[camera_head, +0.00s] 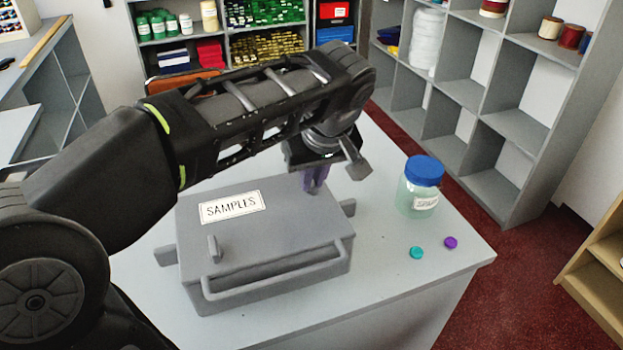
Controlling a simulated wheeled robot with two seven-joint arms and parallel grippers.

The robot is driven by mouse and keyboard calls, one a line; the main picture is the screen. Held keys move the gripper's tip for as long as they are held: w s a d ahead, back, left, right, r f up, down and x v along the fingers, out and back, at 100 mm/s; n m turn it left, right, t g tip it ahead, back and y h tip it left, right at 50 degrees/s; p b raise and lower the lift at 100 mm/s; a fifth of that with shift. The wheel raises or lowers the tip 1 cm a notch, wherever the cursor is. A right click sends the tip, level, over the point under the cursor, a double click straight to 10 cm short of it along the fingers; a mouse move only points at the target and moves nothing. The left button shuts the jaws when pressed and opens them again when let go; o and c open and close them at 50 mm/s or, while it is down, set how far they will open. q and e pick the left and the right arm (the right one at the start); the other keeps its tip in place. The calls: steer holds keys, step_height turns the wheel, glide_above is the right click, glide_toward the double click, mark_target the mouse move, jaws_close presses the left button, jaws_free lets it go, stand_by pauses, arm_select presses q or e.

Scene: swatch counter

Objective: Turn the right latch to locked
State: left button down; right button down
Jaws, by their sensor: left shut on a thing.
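A grey box (265,235) with a "SAMPLES" label (231,207) stands on the counter, its lid closed and a bar handle (275,268) along the front. One latch (213,246), a short grey upright piece, shows on the left front of the lid. My left gripper (316,186) reaches down to the right rear part of the lid, its purple fingers shut. The fingers hide what they hold, which by its place appears to be the right latch; its turn cannot be seen. My right gripper is not in view.
A clear jar with a blue lid (424,170) stands to the right of the box. A teal cap (416,253) and a purple cap (450,243) lie near it. The light grey counter (390,300) is bare at the front right. Shelves (500,110) stand behind.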

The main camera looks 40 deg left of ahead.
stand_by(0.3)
arm_select(q)
steer(key=c, duration=1.5)
jaws_free()
steer(key=shift+s+d+r, duration=0.1)
steer(key=shift+d+r, duration=0.1)
steer(key=shift+r, duration=0.35)
steer(key=p+v, duration=0.4)
steer(key=v, duration=0.2)
steer(key=shift+d+r, duration=0.1)
steer(key=shift+r, duration=0.2)
